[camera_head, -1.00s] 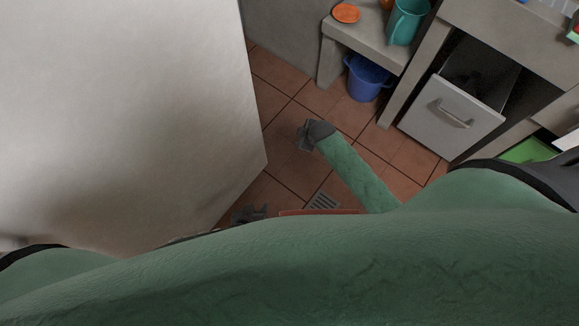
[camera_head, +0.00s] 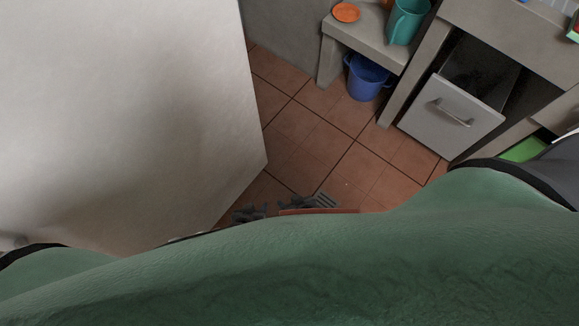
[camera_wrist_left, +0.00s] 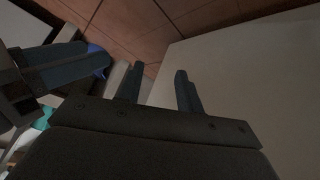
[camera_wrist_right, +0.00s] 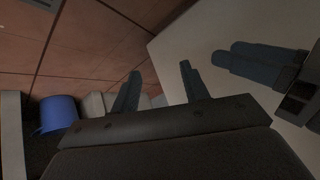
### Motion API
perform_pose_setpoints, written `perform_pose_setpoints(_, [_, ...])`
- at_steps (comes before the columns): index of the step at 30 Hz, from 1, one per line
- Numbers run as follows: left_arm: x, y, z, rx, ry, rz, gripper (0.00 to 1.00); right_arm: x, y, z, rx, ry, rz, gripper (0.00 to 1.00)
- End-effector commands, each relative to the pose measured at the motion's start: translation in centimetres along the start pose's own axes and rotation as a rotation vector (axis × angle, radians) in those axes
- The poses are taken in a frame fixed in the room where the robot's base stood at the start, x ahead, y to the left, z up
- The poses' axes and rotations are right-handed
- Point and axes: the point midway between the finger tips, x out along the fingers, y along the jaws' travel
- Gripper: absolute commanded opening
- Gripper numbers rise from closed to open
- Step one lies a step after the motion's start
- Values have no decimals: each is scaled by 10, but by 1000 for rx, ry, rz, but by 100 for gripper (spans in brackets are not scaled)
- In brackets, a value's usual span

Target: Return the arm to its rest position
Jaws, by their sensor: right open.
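My right gripper (camera_wrist_right: 158,88) is open and empty, its dark fingers apart in the right wrist view. In the head view its grey shape (camera_head: 300,204) shows low, just above the edge of my green body. My left gripper (camera_wrist_left: 157,88) is also open and empty in the left wrist view, with its fingers apart. In the head view it (camera_head: 248,213) shows just left of the right one. Each wrist view also shows the other gripper close by. Both arms are mostly hidden behind my body in the head view.
A large pale surface (camera_head: 110,110) fills the left. A brown tiled floor (camera_head: 315,130) is clear ahead. A blue bucket (camera_head: 367,78) stands under a grey bench (camera_head: 350,32) bearing a teal jug (camera_head: 407,22) and an orange disc (camera_head: 346,12). A pulled-out drawer (camera_head: 440,125) is at right.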

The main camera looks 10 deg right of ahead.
Motion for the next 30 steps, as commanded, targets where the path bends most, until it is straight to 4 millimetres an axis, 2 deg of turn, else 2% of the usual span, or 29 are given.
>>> perform_pose_setpoints(10, [0, -1, 0, 0, -1, -1, 36, 0, 0, 0, -2, -1, 0, 45])
perform_pose_setpoints(14, [-13, 0, -15, 1, -16, -4, 36, -13, -1, -15, -4, -17, 2, 45])
perform_pose_setpoints(17, [-42, 2, -44, 5, -55, -10, 36, -42, -3, -44, -8, -56, 9, 45])
perform_pose_setpoints(20, [-85, 4, -81, 9, -119, -21, 36, -85, -5, -81, -12, -119, 20, 45])
perform_pose_setpoints(24, [-155, 6, -131, 12, -218, -42, 36, -154, -6, -131, -15, -220, 41, 45])
perform_pose_setpoints(30, [-255, 8, -185, 9, -352, -74, 36, -254, -9, -185, -12, -353, 75, 45])
